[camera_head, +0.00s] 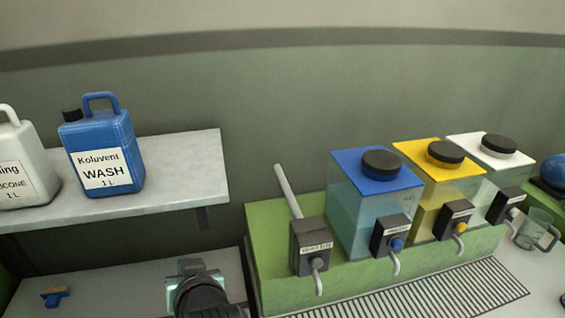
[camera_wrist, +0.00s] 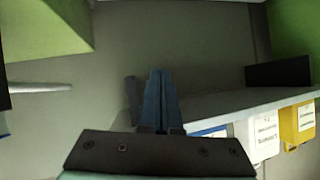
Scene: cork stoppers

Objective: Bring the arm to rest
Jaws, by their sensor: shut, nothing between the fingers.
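In the wrist view my gripper (camera_wrist: 160,73) shows its two blue-grey fingers side by side, closed together with nothing between them. The fingers point away from the camera towards a plain grey-green wall and a pale shelf edge. A dark, rounded part of my arm (camera_head: 198,292) shows at the bottom of the head view, above the pale worktop and left of the green dispenser stand. The fingertips cannot be made out in the head view. No cork stopper can be made out in either view.
A pale shelf (camera_head: 185,165) holds a blue jug (camera_head: 118,138) and a white jug (camera_head: 20,150). The green stand (camera_head: 262,225) carries blue, yellow and white-lidded tanks with taps. A glass mug (camera_head: 536,232) is at right.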

